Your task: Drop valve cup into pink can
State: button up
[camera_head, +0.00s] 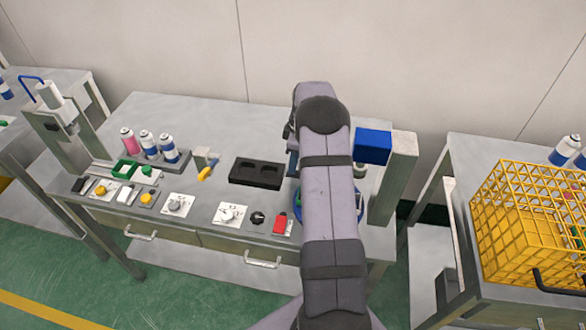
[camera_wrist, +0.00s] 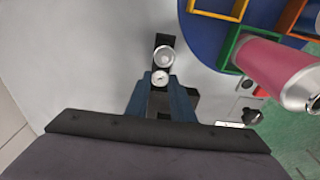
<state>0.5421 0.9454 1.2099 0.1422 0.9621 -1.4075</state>
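A pink can (camera_wrist: 272,62) with a silver rim stands in a green square holder (camera_wrist: 226,50) on a blue round plate (camera_wrist: 205,42) at the right of the wrist view. My gripper (camera_wrist: 160,78) has two blue fingers, which close on a small silver round part that looks like the valve cup (camera_wrist: 160,77). A second silver round face shows just beyond it; I cannot tell if it is the same part. The cup is apart from the pink can. In the head view my arm hides the gripper and most of the blue round plate (camera_head: 360,205).
A black tray (camera_head: 257,172) with two recesses lies left of my arm. Another pink can (camera_head: 128,140) and white-blue cans (camera_head: 147,141) stand in a rack at the left. A blue box (camera_head: 373,146) on a post is close right of my arm. A yellow basket (camera_head: 525,222) is farther right.

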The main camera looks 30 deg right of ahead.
jog(key=shift+r, duration=0.15)
dwell(0.3)
jog(key=shift+r+p, duration=1.7)
jog(key=shift+r, duration=0.7)
